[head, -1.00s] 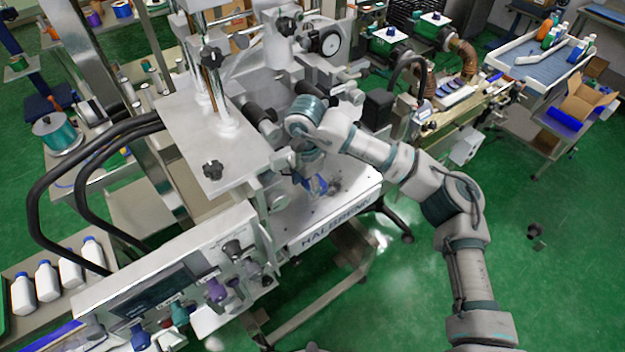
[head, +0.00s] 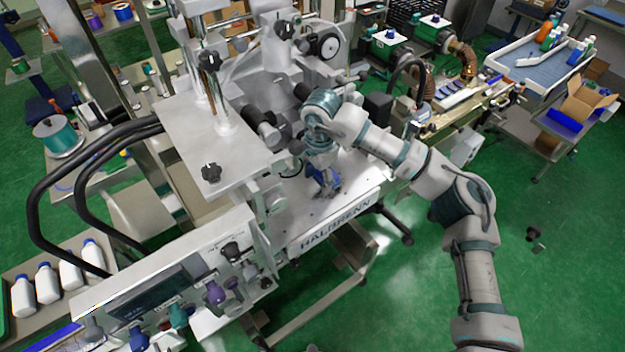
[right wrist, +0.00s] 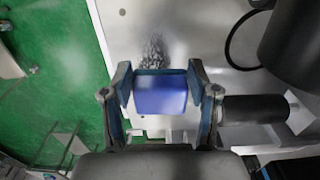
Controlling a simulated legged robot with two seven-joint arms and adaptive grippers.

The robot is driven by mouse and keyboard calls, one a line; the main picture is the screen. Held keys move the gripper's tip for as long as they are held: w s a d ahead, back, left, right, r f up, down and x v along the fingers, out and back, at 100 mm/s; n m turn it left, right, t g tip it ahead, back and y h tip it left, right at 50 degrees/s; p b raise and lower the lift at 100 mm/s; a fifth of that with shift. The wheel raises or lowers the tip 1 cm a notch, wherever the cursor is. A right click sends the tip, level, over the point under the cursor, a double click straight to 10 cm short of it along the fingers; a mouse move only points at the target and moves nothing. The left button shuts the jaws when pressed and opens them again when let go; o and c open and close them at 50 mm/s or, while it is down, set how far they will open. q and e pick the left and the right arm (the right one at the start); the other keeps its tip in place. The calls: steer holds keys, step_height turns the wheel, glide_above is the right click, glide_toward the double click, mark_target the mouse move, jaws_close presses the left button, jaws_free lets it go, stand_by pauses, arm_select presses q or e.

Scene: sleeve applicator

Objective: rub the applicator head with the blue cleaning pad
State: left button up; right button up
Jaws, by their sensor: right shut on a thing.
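My right gripper (head: 328,186) is low over the pale plate of the machine, and it shows closer in the right wrist view (right wrist: 158,82). Its fingers are shut on the blue cleaning pad (right wrist: 160,97), one at each side. In the head view only a small bit of blue shows at the fingers. A grey speckled patch (right wrist: 153,52) is on the plate just beyond the pad; I cannot tell whether they touch. Which part is the applicator head is unclear; black cylinders (head: 262,133) stick out of the machine left of the gripper. My left gripper is not in view.
The machine's metal plate (head: 293,212) lies under the gripper. A black cylinder (right wrist: 255,108) and a large dark round part (right wrist: 296,45) are close on the right in the wrist view. A control panel (head: 165,290) stands at the lower left. Green floor is open at right.

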steer(key=shift+w+d+r+p, duration=0.1)
steer(key=shift+w+d+p, duration=0.1)
steer(key=shift+w+d, duration=0.6)
steer(key=shift+w+d+r+p, duration=0.15)
steer(key=shift+w+d, duration=0.3)
steer(key=shift+d, duration=0.5)
steer(key=shift+w+d+f+p, duration=0.1)
steer(key=shift+w+d+p, duration=0.15)
steer(key=shift+w+d, duration=0.55)
steer(key=shift+d+r, duration=0.2)
steer(key=shift+s+a+r, duration=0.1)
steer(key=shift+s+a, duration=1.05)
steer(key=shift+a, duration=0.4)
steer(key=shift+s+a+r, duration=0.1)
steer(key=shift+s+a, duration=1.05)
steer(key=shift+a, duration=0.45)
steer(key=shift+s+a+r, duration=0.1)
steer(key=shift+s+a, duration=1.05)
steer(key=shift+a, duration=0.4)
